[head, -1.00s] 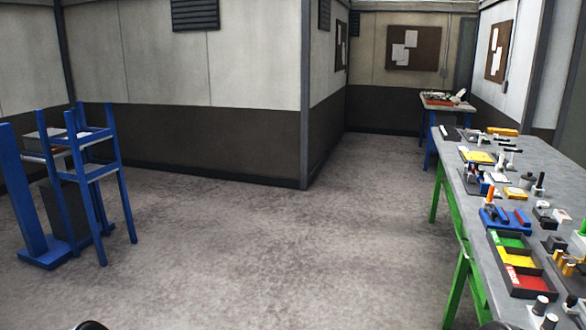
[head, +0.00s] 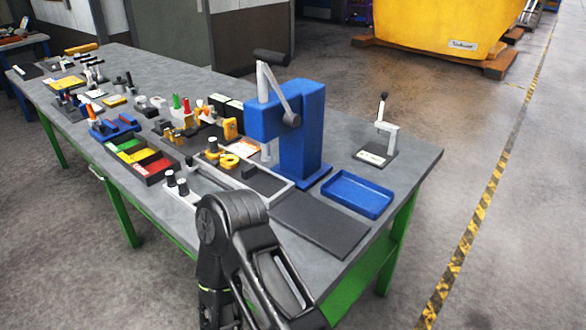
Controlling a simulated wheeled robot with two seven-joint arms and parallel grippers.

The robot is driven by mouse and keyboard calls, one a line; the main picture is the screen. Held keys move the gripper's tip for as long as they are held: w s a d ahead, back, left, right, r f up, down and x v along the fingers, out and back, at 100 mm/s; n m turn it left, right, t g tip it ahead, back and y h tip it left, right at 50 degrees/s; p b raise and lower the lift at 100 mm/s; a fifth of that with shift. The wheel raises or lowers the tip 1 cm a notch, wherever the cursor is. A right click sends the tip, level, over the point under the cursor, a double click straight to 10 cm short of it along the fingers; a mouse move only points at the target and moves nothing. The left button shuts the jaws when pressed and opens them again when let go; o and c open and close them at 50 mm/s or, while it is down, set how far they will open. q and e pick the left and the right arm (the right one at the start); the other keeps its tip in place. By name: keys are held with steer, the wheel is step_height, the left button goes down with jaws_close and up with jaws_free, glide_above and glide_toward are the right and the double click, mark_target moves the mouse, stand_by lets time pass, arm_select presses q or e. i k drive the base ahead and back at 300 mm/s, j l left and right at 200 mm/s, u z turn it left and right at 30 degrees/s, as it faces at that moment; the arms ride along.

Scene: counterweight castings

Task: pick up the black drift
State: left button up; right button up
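I cannot single out the black drift for certain. Two short dark cylinders with pale tops, one (head: 170,178) behind the other (head: 182,187), stand at the near edge of the grey workbench (head: 335,228). More small dark parts stand farther along the bench, too small to tell apart. A black arm of mine rises from the bottom middle and hides part of the bench's near edge. Neither gripper shows in the head view.
A blue arbor press (head: 302,130) stands on the bench beside an empty blue tray (head: 358,194) and a dark mat (head: 320,223). A small lever tool (head: 380,140) stands at the right corner. A yellow bin (head: 430,28) is beyond. Open floor lies right of the bench.

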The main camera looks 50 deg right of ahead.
mark_target(214, 145)
steer(key=z, duration=1.55)
steer(key=k+j, duration=0.35)
